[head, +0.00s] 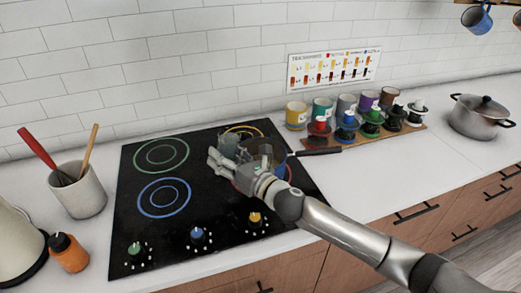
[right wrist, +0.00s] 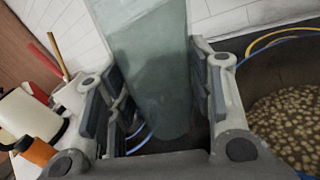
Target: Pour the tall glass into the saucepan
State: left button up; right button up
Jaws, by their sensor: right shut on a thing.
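The tall glass (head: 228,146), clear with a grey-green tint, is held over the hob just left of the saucepan in the head view. My right gripper (head: 236,162) is shut around it. In the right wrist view the glass (right wrist: 150,65) stands between the two fingers; its tilt is hard to judge. The saucepan (head: 280,158) has a dark handle pointing right and sits on the right side of the hob, partly hidden by my gripper. In the right wrist view, brown lumpy contents (right wrist: 287,122) show inside the pan at the right. My left gripper is not in view.
The black hob (head: 130,225) has coloured rings and knobs. A utensil crock (head: 80,195), an orange bottle (head: 68,254) and a kettle (head: 15,245) stand at left. Coloured mugs (head: 297,114) on a wooden board (head: 395,139) and a lidded pot (head: 478,120) stand at right.

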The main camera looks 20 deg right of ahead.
aim_at(235, 148)
jog(key=shift+w+d+r+m, duration=0.15)
jog(key=shift+d+r+m, duration=0.2)
jog(key=shift+m, duration=0.65)
jog(key=shift+w+d+r+m+t+b, duration=0.1)
jog(key=shift+d+r+m+t+b, duration=0.2)
jog(key=shift+m, duration=0.2)
jog(key=shift+w+d+r+m, duration=0.1)
jog(key=shift+d+r+m, duration=0.1)
jog(key=shift+m, duration=0.4)
jog(key=shift+r, duration=0.1)
jog(key=shift+f+m+b, duration=0.25)
jog(key=shift+m+b, duration=0.4)
jog(key=shift+m, duration=0.35)
jog(key=shift+a+f+m+t+h+b, duration=0.1)
jog(key=shift+f+m+t+h+b, duration=0.1)
jog(key=shift+m+b, duration=0.55)
jog(key=shift+a+f+m+t+h+b, duration=0.1)
jog(key=shift+f+m+t+h+b, duration=0.15)
jog(key=shift+m, duration=0.9)
jog(key=shift+r+m, duration=0.65)
jog(key=shift+m, duration=0.35)
jog(key=shift+w+d+f+m+h+p, duration=0.15)
jog(key=shift+d+m+p, duration=0.05)
jog(key=shift+d+m, duration=0.25)
jog(key=shift+w+d+f+m+h+p, duration=0.1)
jog(key=shift+d+m+p, duration=0.1)
jog(key=shift+d+m, duration=0.25)
dwell(0.6)
